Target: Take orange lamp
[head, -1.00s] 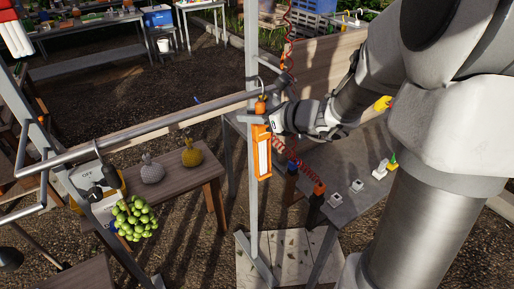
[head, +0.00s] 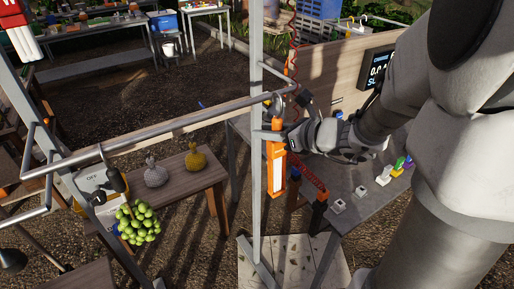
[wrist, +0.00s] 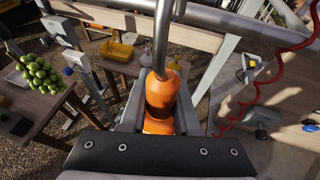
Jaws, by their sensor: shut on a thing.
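The orange lamp (head: 277,172), with a long pale panel on its front, hangs upright just right of the upright metal post. My gripper (head: 281,136) reaches in from the right and is shut on the lamp's upper part. In the wrist view the lamp's orange top (wrist: 161,95) sits between my gripper's two fingers (wrist: 160,118). A metal hook or rod shows directly above the lamp; I cannot tell whether they still touch. The lamp's lower part is hidden in the wrist view.
The upright metal post (head: 257,205) and horizontal rail (head: 175,122) are close to the lamp. A red coiled cord (head: 308,175) runs behind it. A grey table (head: 365,205) stands right. Green grapes (head: 138,222) hang left, near a wooden bench (head: 190,182).

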